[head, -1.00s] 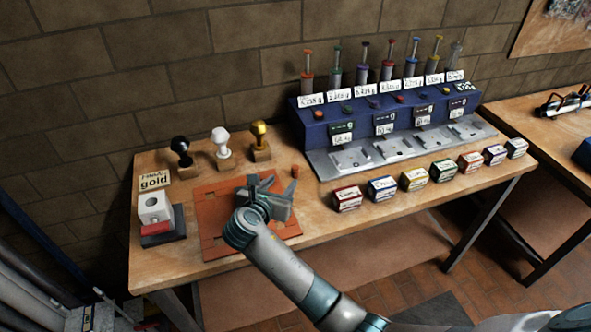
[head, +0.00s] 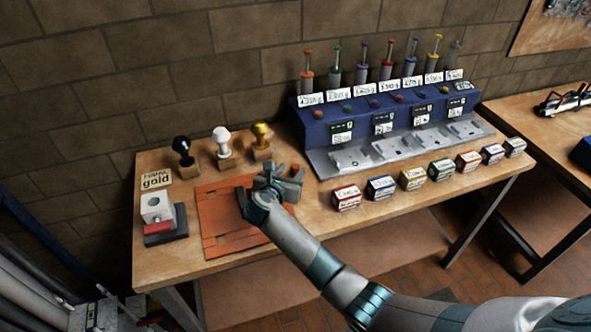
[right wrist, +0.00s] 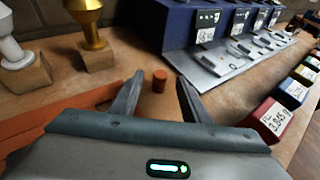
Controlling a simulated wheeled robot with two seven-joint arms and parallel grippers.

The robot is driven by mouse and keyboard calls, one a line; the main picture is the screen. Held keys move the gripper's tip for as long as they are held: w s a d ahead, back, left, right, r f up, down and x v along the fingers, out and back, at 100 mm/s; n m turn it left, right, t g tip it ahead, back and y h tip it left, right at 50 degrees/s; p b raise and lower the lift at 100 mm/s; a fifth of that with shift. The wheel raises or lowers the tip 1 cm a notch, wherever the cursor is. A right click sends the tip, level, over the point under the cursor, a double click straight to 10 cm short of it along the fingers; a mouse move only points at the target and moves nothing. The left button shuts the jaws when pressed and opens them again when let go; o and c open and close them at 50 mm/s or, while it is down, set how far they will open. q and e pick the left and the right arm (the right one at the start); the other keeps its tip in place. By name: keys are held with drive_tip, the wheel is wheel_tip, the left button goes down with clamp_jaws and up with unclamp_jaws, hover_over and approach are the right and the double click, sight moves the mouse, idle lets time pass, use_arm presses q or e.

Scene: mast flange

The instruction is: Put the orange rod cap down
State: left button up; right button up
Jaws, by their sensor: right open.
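The orange rod cap (head: 295,168) is a small upright cylinder on the wooden table, just past the orange mat's right edge. It also shows in the right wrist view (right wrist: 159,80), where it stands upright between the lines of the two fingertips, or just beyond them. My right gripper (head: 284,180) is open and low over the mat's right side, pointing toward the cap. In the right wrist view its open fingers (right wrist: 159,92) hold nothing, and I cannot tell whether either touches the cap. My left gripper is not in view.
The orange mat (head: 222,217) lies left of the gripper. Black, white and gold knobs (head: 261,142) on wooden blocks stand behind it. A blue rack (head: 350,128) with a grey tray is at the back right. Several small labelled boxes (head: 347,198) line the table's front right.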

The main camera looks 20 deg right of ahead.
sight(294, 169)
drive_tip(key=shift+p+x, duration=0.75)
drive_tip(key=shift+x, duration=1.85)
drive_tip(key=shift+s+f, duration=0.15)
drive_tip(key=shift+f, duration=0.05)
clamp_jaws()
